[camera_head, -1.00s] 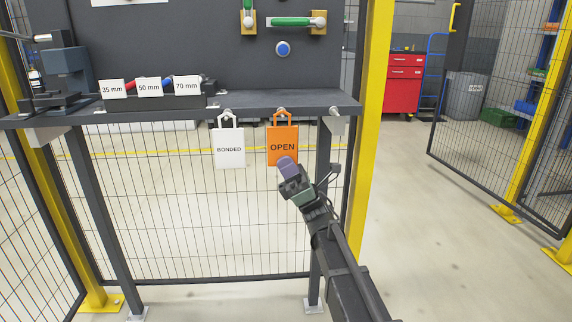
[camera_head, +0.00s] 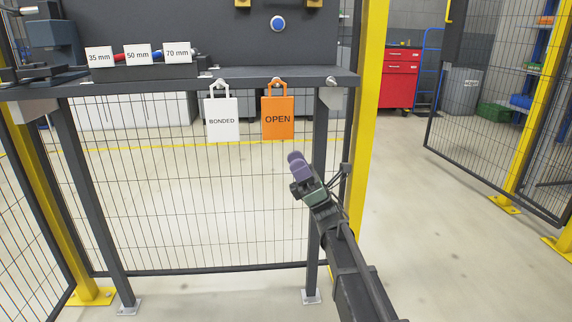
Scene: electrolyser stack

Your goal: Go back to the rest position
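My gripper (camera_head: 298,163) is in the middle of the view, in front of the mesh panel and below the shelf. Its purple fingertips look close together, and I see nothing held between them, but the angle does not show whether they are fully shut. It is apart from the orange OPEN tag (camera_head: 277,119), which hangs from a hook on the shelf edge above it. The white BONDED tag (camera_head: 221,120) hangs to the left of the orange one.
The dark shelf (camera_head: 270,80) carries a rack of cards marked 35 mm, 50 mm and 70 mm (camera_head: 137,56). Open floor (camera_head: 440,240) lies further right, with a red cabinet (camera_head: 400,78) and mesh gate behind.

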